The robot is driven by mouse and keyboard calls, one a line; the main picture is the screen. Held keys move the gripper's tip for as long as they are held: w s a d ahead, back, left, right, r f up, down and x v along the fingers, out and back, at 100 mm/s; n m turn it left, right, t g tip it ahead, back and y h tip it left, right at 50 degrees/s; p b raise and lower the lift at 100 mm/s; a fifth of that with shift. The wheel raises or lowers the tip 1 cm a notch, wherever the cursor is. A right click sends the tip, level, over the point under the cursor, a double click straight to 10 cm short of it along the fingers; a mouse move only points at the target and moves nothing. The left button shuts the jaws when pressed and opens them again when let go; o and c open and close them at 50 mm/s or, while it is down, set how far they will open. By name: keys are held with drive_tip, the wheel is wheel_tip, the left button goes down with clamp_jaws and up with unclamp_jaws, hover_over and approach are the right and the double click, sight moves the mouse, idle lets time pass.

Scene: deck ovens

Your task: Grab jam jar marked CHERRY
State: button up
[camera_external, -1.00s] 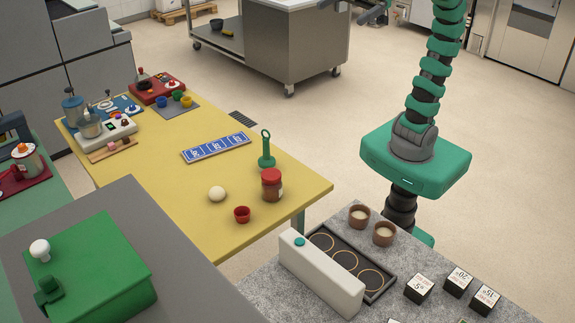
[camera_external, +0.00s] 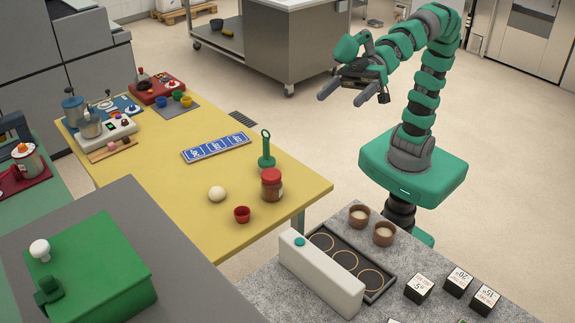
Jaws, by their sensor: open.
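A jar with a red lid (camera_external: 271,185) and dark reddish-brown contents stands upright near the right corner of the yellow table (camera_external: 215,223). Its label is too small to read, so I cannot tell whether it says CHERRY. My gripper (camera_external: 341,95) is open and empty. It is raised in the air above and to the right of the jar, well apart from it, with its fingers pointing to the left and downward.
A green upright handled tool (camera_external: 266,150) stands just behind the jar. A red cup (camera_external: 242,214) and a pale dough ball (camera_external: 217,194) are to its left. A blue label strip (camera_external: 216,148) lies farther back. The grey counter (camera_external: 262,284) is in front.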

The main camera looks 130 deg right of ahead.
wheel_tip(320, 180, down, 13)
drive_tip(key=w+d+m+h+b, duration=0.2)
drive_tip(key=m, duration=0.1)
drive_tip(key=m+g+h+b, duration=0.5)
drive_tip(key=g+h+b, duration=0.15)
drive_tip(key=h, duration=0.35)
approach(271, 174)
drive_tip(key=shift+g, duration=0.25)
drive_tip(key=shift+b+x, duration=1.05)
drive_tip(key=shift+x, duration=4.9)
drive_tip(key=shift+w+a, duration=0.1)
drive_tip(key=c, duration=1.8)
drive_tip(key=shift+r, duration=0.15)
drive_tip(key=shift+c, duration=0.2)
